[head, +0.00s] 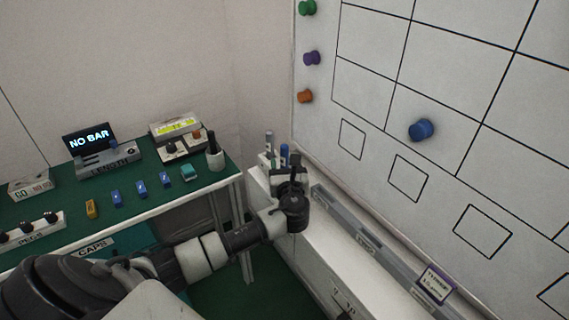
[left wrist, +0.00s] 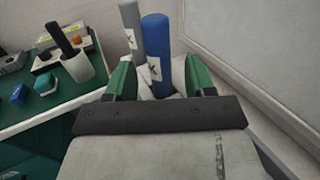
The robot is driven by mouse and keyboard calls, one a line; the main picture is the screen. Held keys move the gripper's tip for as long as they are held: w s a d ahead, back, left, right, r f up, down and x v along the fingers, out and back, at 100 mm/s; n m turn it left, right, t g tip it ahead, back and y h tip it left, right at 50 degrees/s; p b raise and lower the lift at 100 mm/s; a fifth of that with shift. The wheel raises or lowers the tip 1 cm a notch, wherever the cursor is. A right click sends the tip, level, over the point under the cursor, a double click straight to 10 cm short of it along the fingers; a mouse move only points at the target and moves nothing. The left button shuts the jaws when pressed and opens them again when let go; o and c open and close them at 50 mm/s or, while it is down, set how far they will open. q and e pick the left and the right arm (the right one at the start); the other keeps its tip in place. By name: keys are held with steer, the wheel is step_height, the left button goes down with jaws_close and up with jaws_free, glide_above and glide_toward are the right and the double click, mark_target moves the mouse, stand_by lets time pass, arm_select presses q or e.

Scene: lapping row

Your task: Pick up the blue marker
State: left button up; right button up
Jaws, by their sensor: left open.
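The blue marker (head: 284,151) stands upright in a holder (head: 265,160) at the near-corner end of the white ledge. In the left wrist view the blue marker (left wrist: 157,45) rises between and beyond the green fingertips and carries a pale label marked X. My left gripper (head: 290,172) is open and right at the marker; its fingers (left wrist: 160,82) lie on either side, with gaps visible. The marker's lower end is hidden by the gripper. A grey marker (left wrist: 131,24) stands just left of the blue one. My right gripper is not in view.
The whiteboard (head: 430,90) with round magnets rises close on the right. A grey tray (head: 365,238) runs along the ledge (head: 320,255). A green bench (head: 150,195) on the left holds a cup (head: 215,158), small blocks and instruments.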

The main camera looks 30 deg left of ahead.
mark_target(285, 146)
arm_select(q)
steer(key=shift+x, duration=1.15)
jaws_close()
step_height(285, 146, up, 10)
steer(key=shift+p, duration=0.55)
